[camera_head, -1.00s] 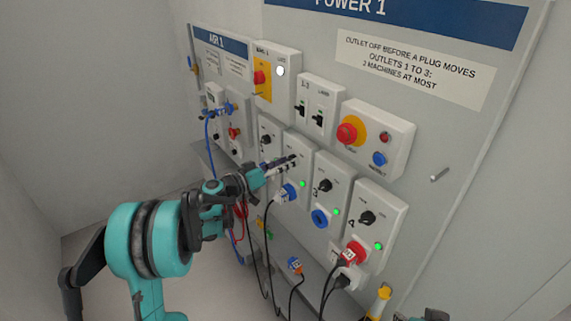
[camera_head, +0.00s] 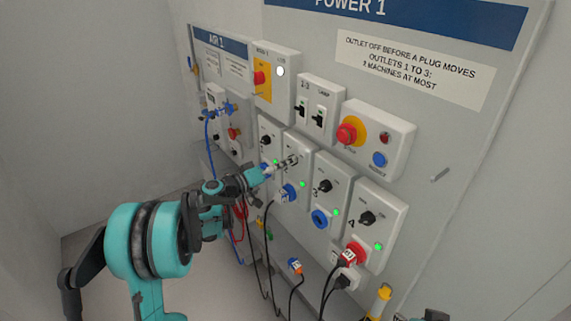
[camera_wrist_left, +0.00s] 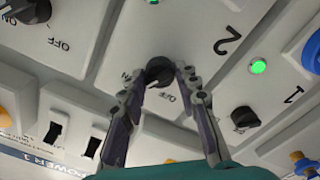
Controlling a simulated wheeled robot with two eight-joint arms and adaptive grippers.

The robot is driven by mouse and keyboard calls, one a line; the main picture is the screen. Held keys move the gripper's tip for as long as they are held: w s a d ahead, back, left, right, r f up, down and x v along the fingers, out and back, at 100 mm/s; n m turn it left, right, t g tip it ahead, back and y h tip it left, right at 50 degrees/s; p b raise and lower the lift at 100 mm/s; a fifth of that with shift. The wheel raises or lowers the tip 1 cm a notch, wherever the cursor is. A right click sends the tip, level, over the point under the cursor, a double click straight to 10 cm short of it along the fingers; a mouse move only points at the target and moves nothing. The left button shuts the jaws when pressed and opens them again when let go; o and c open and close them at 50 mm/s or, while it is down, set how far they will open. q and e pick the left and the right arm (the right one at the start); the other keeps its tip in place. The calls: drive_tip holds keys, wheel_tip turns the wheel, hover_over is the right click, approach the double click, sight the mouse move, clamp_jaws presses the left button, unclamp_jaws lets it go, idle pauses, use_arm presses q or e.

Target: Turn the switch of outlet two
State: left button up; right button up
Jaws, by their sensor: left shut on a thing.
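The outlet two switch is a black rotary knob (camera_wrist_left: 158,72) on a light grey box marked 2, with ON and OFF printed beside it. My left gripper (camera_wrist_left: 164,70) is shut on this knob, a fingertip on each side. In the head view my left gripper (camera_head: 288,161) reaches the outlet two box (camera_head: 299,145) from the left, and its fingers mostly hide the knob. A green lamp (camera_head: 302,184) is lit on that box, above a blue plug (camera_head: 289,193) in its socket.
The outlet one knob (camera_head: 265,140) and outlet three knob (camera_head: 325,186) are close on either side. Outlet four (camera_head: 367,218) has a red plug (camera_head: 353,253). A red emergency button (camera_head: 346,133) and breaker switches (camera_head: 318,115) sit above. Black cables hang below the boxes.

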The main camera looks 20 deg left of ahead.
use_arm(q)
drive_tip(key=shift+f+n, duration=0.1)
drive_tip(key=shift+n, duration=7.1)
drive_tip(key=o, duration=1.1)
drive_tip(key=v, duration=1.2)
drive_tip(key=shift+a, duration=0.1)
